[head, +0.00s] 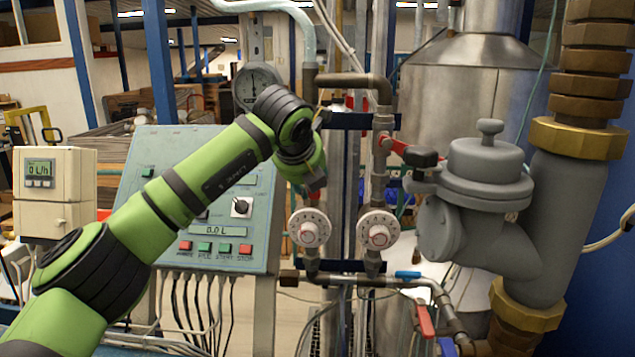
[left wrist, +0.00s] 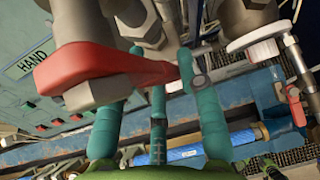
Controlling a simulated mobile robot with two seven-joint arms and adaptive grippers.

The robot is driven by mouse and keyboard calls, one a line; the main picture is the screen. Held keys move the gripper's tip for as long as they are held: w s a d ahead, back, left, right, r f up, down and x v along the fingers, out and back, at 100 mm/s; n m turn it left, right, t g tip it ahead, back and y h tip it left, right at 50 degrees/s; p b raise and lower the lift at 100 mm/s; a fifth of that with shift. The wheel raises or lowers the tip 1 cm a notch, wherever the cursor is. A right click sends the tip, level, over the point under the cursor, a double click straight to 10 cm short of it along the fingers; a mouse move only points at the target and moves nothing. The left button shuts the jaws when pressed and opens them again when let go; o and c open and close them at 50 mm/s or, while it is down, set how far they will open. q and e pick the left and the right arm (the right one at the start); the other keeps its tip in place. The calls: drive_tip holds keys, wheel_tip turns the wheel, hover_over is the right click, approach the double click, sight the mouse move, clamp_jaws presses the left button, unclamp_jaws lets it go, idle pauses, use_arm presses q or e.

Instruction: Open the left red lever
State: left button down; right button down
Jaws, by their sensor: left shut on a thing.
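The left red lever (left wrist: 85,66) fills the left of the left wrist view, fixed at a large grey nut (left wrist: 95,93), its free end reaching right between the fingers. My left gripper (left wrist: 160,70) has teal fingers and is shut on this end. In the head view my left arm reaches in from the left and hides most of the gripper and lever. A second red lever (head: 396,146) sits on the pipe to the right, apart from my left gripper. My right gripper shows in neither view.
A control panel (head: 150,160) stands behind my left arm. Two round white dials (head: 310,229) (head: 378,231) sit below the gripper. A grey meter housing (head: 485,175) and thick pipe (head: 575,200) stand at right. A lower red handle (head: 425,320) and blue handle (head: 408,274) are on the pipes below.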

use_arm(q)
drive_tip(key=shift+a+f+m+y, duration=0.3)
drive_tip(key=shift+a+f+y, duration=0.15)
drive_tip(key=shift+y, duration=0.15)
drive_tip(key=shift+a, duration=0.1)
drive_tip(key=c, duration=0.8)
unclamp_jaws()
drive_tip(key=shift+w+r, duration=0.1)
drive_tip(key=shift+r, duration=0.05)
drive_tip(key=shift+s+r, duration=0.3)
drive_tip(key=shift+r, duration=0.1)
drive_tip(key=v, duration=1.1)
